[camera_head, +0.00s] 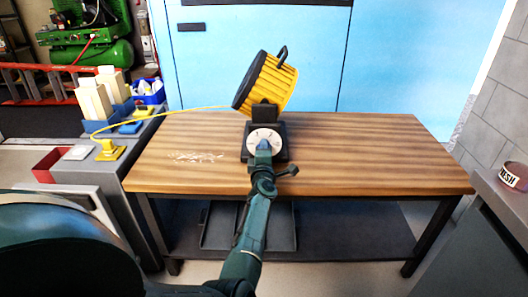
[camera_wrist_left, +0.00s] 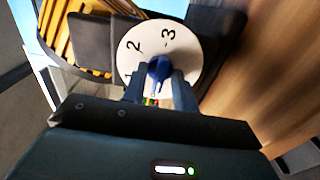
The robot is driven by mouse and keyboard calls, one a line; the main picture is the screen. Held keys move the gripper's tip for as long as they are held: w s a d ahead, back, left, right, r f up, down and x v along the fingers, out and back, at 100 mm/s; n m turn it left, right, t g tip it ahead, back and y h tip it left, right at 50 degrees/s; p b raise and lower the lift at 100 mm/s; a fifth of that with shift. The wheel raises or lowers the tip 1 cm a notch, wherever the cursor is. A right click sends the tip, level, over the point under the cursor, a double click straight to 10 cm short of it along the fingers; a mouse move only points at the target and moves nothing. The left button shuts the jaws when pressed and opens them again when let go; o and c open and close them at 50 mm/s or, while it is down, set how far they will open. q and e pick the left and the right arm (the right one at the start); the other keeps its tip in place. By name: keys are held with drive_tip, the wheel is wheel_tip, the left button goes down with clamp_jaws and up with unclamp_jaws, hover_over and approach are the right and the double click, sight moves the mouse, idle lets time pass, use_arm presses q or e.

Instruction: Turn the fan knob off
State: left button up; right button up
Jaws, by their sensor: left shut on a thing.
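The yellow fan (camera_head: 272,84) stands at the back middle of the wooden table, tilted, on a dark base. A white dial (camera_head: 256,134) with black numbers is on the front of its base. In the left wrist view the dial (camera_wrist_left: 185,52) shows a 2 and a 3, and a blue knob (camera_wrist_left: 159,69) at its middle. My left gripper (camera_head: 263,147) reaches the dial from the front. In the wrist view its fingers (camera_wrist_left: 160,85) are shut on the knob, one on each side. They hide part of the dial, and I cannot tell which number the knob points to. My right gripper is not in view.
The wooden table (camera_head: 370,160) is clear on both sides, apart from pale scraps (camera_head: 198,157) at left. A yellow cable (camera_head: 165,113) runs left from the fan to a yellow plug block (camera_head: 110,151). A side counter (camera_head: 508,197) with a round tin stands at right.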

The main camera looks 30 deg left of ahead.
use_arm(q)
drive_tip(key=shift+a+r, duration=0.1)
drive_tip(key=shift+r, duration=0.05)
idle(0.3)
drive_tip(key=o, duration=0.6)
